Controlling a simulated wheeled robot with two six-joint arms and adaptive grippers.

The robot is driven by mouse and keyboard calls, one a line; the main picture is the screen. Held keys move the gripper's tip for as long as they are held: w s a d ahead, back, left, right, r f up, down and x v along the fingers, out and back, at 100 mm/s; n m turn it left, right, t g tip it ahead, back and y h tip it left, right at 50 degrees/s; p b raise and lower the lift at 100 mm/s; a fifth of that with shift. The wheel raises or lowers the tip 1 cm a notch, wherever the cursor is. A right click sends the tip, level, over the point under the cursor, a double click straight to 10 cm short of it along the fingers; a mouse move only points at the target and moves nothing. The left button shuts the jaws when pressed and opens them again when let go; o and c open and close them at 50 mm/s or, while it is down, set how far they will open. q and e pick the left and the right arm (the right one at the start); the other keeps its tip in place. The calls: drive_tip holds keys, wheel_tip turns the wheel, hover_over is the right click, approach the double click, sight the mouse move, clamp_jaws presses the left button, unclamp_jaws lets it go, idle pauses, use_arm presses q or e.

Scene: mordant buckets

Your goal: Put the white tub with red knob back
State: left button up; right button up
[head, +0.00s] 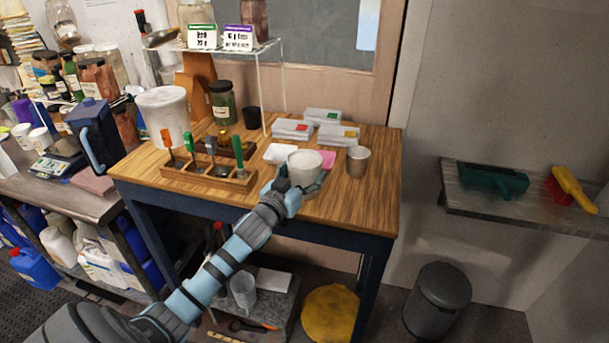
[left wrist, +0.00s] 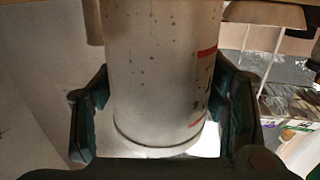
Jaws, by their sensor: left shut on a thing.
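A white tub (head: 304,165) is at the front right of the wooden table, in my left gripper (head: 297,187). My right gripper is not in view.
A metal cup (head: 358,161) stands close right of the tub. Several labelled grey boxes (head: 292,130) stand farther back. A wooden tool rack (head: 205,178) is at left. The table's right front is clear.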

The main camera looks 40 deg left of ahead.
use_arm(q)
drive_tip(key=o, duration=1.4)
drive_tip(key=shift+f, duration=0.1)
drive_tip(key=s, duration=0.4)
drive_tip(key=s+d+b, duration=0.1)
drive_tip(key=s, duration=0.3)
drive_tip(key=s+b, duration=0.1)
drive_tip(key=s, duration=0.3)
drive_tip(key=shift+d, duration=0.3)
